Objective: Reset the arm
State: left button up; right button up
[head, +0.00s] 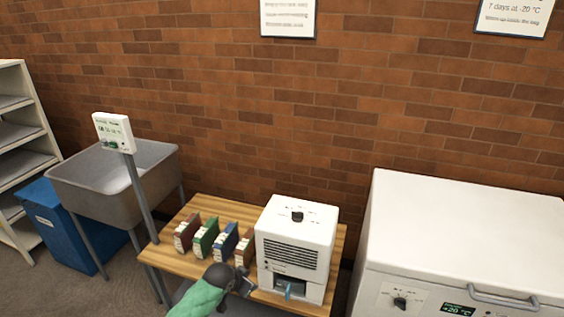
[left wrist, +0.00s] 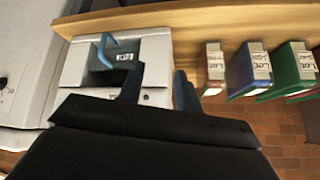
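My left arm, in a green sleeve (head: 200,297), comes in at the bottom of the head view. Its dark gripper (head: 243,284) is just left of the front of a white machine (head: 297,240), which stands on a wooden table (head: 180,262). In the left wrist view, the gripper's two bluish fingers (left wrist: 158,92) stand apart with nothing seen between them. The machine's pale front (left wrist: 155,55) and blue handle (left wrist: 105,50) lie beyond them. Whether the gripper touches the machine cannot be told. My right gripper is not in view.
Several labelled archival boxes, including a green one (head: 206,238) and a blue one (head: 225,243), stand left of the machine, close to my gripper. A white chest freezer (head: 465,235) is at right. A grey sink (head: 115,185) and blue bin (head: 70,225) are at left.

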pick_arm(q)
jog(key=s+a+f+n+g+y, duration=0.1)
jog(key=s+a+f+n+y, duration=0.15)
jog(key=s+f, duration=0.4)
jog(key=s+a+f+n+y, duration=0.15)
jog(key=s+a+f, duration=0.25)
jog(key=s, duration=0.5)
jog(key=s+f+g, duration=0.1)
jog(key=s+f, duration=0.3)
jog(key=s, duration=0.4)
jog(key=s+d+f+n+g, duration=0.1)
jog(key=s+f, duration=0.3)
jog(key=s, duration=0.4)
jog(key=s+f+g+h, duration=0.1)
jog(key=s+f, duration=0.2)
jog(key=s, duration=0.5)
jog(key=shift+s+d+f+n+g, duration=0.3)
jog(key=shift+d+f+n+g, duration=0.1)
jog(key=shift+o, duration=0.5)
jog(key=shift+w, duration=0.1)
